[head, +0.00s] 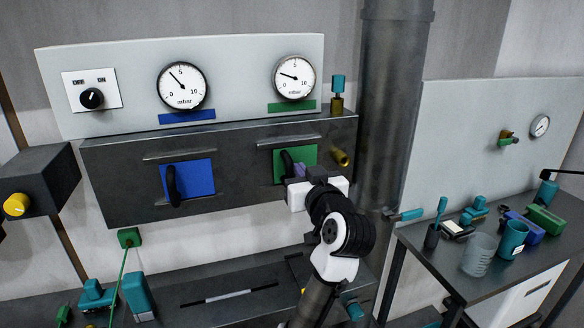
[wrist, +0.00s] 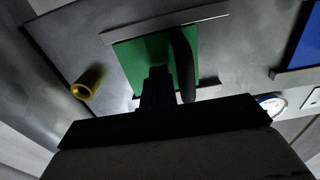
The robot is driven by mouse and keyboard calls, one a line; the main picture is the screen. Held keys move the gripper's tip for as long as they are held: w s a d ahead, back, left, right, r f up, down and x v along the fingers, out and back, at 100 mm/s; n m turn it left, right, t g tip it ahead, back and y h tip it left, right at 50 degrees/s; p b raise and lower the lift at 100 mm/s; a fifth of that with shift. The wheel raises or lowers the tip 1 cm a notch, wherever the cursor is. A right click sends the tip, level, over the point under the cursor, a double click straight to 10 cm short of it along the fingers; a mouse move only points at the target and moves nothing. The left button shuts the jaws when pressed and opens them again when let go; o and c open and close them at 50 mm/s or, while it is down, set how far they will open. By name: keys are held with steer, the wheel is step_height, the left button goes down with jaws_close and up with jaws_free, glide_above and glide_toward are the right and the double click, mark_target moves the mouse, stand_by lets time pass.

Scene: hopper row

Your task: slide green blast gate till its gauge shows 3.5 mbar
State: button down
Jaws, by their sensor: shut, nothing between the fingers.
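The green blast gate (head: 308,156) is a flat plate with a curved black handle (head: 287,162), in the right slot of the dark duct box. My gripper (head: 299,171) is shut and empty in front of the gate, just right of the handle. In the wrist view, the dark fingers (wrist: 157,88) are beside the handle (wrist: 184,65) against the green plate (wrist: 145,55); whether they touch it I cannot tell. The gauge (head: 294,77) above the green label (head: 291,105) has its needle pointing left and slightly up, at roughly 2 to 3 mbar.
The blue gate (head: 188,178) sits to the left, under its own gauge (head: 182,86). A brass fitting (head: 341,157) sticks out right of the green gate. A thick grey pipe (head: 391,100) stands close on the right. A bench with cups and tools (head: 515,240) is farther right.

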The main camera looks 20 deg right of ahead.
steer(key=shift+a, duration=0.7)
stand_by(1.0)
steer(key=shift+d, duration=0.15)
steer(key=s+d, duration=0.1)
steer(key=s, duration=0.7)
steer(key=shift+d, duration=0.25)
stand_by(0.4)
